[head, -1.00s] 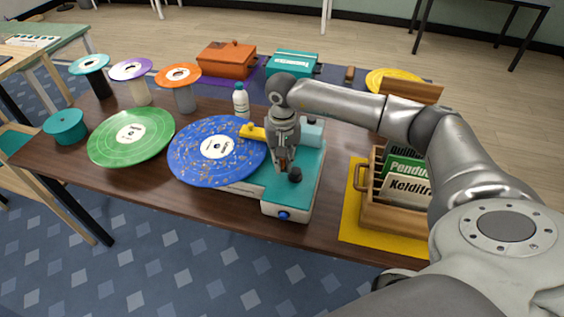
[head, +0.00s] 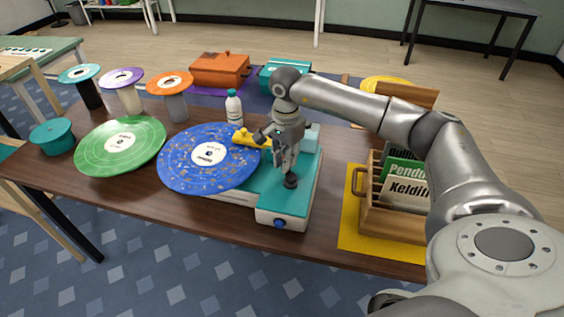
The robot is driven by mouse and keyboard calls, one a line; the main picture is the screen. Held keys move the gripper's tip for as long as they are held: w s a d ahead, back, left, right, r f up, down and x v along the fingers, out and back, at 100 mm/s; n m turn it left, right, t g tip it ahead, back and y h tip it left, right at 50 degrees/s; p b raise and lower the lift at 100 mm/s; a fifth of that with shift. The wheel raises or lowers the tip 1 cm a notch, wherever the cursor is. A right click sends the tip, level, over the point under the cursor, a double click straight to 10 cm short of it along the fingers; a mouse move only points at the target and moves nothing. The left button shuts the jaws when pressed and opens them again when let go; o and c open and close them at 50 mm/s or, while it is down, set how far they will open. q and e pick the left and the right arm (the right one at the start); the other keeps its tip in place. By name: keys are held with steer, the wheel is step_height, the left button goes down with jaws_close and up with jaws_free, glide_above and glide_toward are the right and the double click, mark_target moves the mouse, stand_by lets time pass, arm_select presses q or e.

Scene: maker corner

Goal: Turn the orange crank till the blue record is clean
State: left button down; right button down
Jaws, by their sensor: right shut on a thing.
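The blue record (head: 185,170) lies flat on the white and teal record cleaner (head: 265,190). Brownish-gold specks are scattered over its surface, around a white label. A yellow arm (head: 245,137) reaches over its right edge. My right gripper (head: 287,167) points down over the teal top of the cleaner, shut on the crank. The crank's orange part is hidden by the gripper; a black knob (head: 290,181) shows just below the fingers. My left gripper is not in view.
A green record (head: 95,155) lies left of the blue one. A white bottle (head: 234,108) stands behind the cleaner. A wooden crate (head: 385,222) of record sleeves is on a yellow mat at right. Several disc-topped stands are at back left.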

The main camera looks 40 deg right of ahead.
steer(key=m, duration=0.1)
steer(key=d+m, duration=0.1)
steer(key=m, duration=0.2)
steer(key=shift+s+d+m, duration=0.25)
steer(key=shift+s+m, duration=0.05)
steer(key=shift+s, duration=0.05)
steer(key=m, duration=0.2)
steer(key=s+d+m, duration=0.1)
steer(key=m, duration=0.1)
steer(key=shift+m+b, duration=0.3)
steer(key=m, duration=0.1)
steer(key=s+m, duration=0.1)
steer(key=m, duration=0.2)
steer(key=shift+s+d, duration=0.25)
steer(key=shift+s+m, duration=0.35)
steer(key=shift+m, duration=0.8)
steer(key=shift+s+m, duration=0.35)
steer(key=shift+m, duration=0.8)
steer(key=shift+a, duration=0.1)
steer(key=c, duration=1.4)
jaws_free()
step_height(320, 180, up, 12)
